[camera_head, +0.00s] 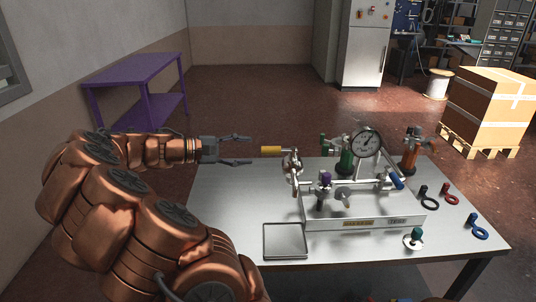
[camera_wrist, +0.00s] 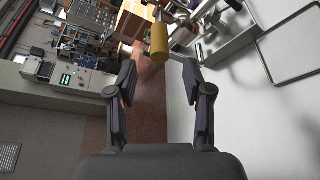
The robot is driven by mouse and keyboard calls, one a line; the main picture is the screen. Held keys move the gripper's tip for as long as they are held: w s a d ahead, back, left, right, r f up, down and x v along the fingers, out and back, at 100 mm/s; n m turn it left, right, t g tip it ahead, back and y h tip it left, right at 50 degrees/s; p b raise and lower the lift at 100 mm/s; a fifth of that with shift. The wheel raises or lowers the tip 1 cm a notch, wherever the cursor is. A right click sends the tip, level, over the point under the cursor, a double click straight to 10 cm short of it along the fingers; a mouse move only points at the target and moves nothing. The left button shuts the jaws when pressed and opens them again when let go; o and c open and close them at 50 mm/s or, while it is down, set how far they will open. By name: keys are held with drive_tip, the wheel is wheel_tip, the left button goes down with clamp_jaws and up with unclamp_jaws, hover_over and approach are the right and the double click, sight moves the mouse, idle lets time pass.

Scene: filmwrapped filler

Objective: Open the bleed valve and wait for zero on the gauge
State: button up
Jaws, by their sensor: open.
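My gripper (camera_head: 248,150) is open and empty, reaching in from the left above the table's back left edge. A yellow cylindrical handle (camera_head: 271,149) lies just past its fingertips, apart from them; the wrist view shows it (camera_wrist: 160,42) ahead, roughly between the fingers (camera_wrist: 159,72). The handle sits by a metal valve body (camera_head: 293,172) at the rig's left end. The round gauge (camera_head: 366,142) stands at the rig's back; its reading is too small to tell. I cannot tell which is the bleed valve.
A shallow tray (camera_head: 285,256) lies at the table's (camera_head: 225,215) front left. A purple side table (camera_head: 135,77) stands behind my arm. The table's left part is clear.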

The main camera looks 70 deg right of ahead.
sight(259, 150)
drive_tip(key=shift+p+x, duration=0.4)
drive_tip(key=shift+x, duration=3.45)
drive_tip(key=shift+c, duration=0.3)
clamp_jaws()
